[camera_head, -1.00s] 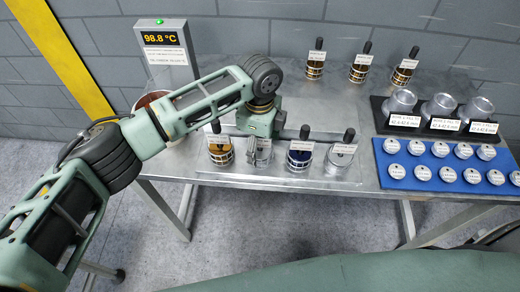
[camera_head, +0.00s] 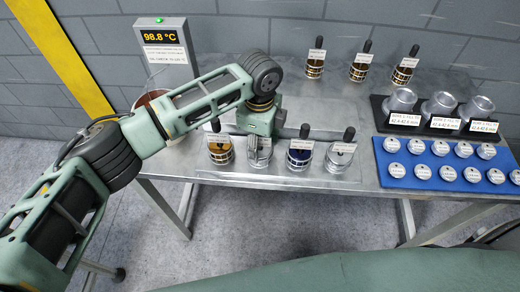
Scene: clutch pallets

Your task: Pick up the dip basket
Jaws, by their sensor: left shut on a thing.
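My left gripper (camera_head: 260,138) reaches down from above into the front row of dip baskets on the metal table. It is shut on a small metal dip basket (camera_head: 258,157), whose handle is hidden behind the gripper. I cannot tell whether this basket touches the table. A dip basket with gold contents (camera_head: 220,154) stands to its left. A dip basket with dark blue contents (camera_head: 299,160) and a silver one (camera_head: 340,160) stand to its right, with upright black handles and white labels. My right gripper is not in view.
Several baskets stand behind, including a gold one (camera_head: 359,71). A black stand (camera_head: 385,122) of metal cups and a blue tray (camera_head: 400,178) of labelled discs lie right. A display box (camera_head: 166,55) reads 98.8 °C. The table's front edge (camera_head: 290,185) is close.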

